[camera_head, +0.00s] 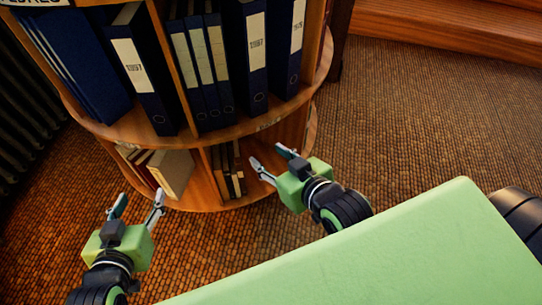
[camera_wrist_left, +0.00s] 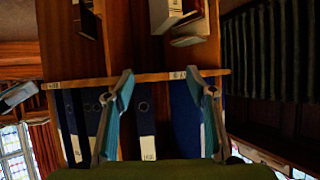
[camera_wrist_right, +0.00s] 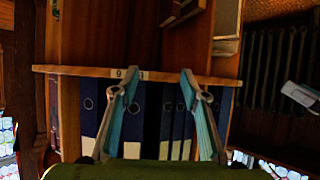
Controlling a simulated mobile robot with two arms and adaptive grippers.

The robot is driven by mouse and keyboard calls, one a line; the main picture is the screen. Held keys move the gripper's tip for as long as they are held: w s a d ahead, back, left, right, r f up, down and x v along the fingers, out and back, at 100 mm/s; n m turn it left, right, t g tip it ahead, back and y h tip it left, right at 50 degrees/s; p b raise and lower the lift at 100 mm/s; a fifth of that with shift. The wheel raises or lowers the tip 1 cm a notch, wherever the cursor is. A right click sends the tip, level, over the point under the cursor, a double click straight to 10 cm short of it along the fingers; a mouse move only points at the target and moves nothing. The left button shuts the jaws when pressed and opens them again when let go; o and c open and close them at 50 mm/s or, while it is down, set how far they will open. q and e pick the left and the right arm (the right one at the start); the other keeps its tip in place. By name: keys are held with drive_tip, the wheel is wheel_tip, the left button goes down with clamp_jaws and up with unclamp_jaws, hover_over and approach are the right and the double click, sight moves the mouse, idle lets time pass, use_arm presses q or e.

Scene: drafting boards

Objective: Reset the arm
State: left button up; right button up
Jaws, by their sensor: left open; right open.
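My left gripper (camera_head: 138,207) is at the lower left of the head view, open and empty, with its fingers pointing up towards the shelf. My right gripper (camera_head: 271,160) is right of it, open and empty, in front of the lower tier of the shelf. In the left wrist view the fingers of the left gripper (camera_wrist_left: 160,105) stand apart with nothing between them. In the right wrist view the fingers of the right gripper (camera_wrist_right: 157,100) also stand apart. Neither gripper visibly holds anything.
A rounded wooden bookshelf (camera_head: 290,108) stands ahead, with blue binders (camera_head: 255,60) above and several books (camera_head: 172,172) below. A dark ribbed radiator (camera_head: 25,120) is at left. The woven floor (camera_head: 420,120) at right is clear up to a wooden step (camera_head: 450,30).

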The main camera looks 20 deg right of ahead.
use_arm(q)
drive_tip(key=shift+r, duration=0.1)
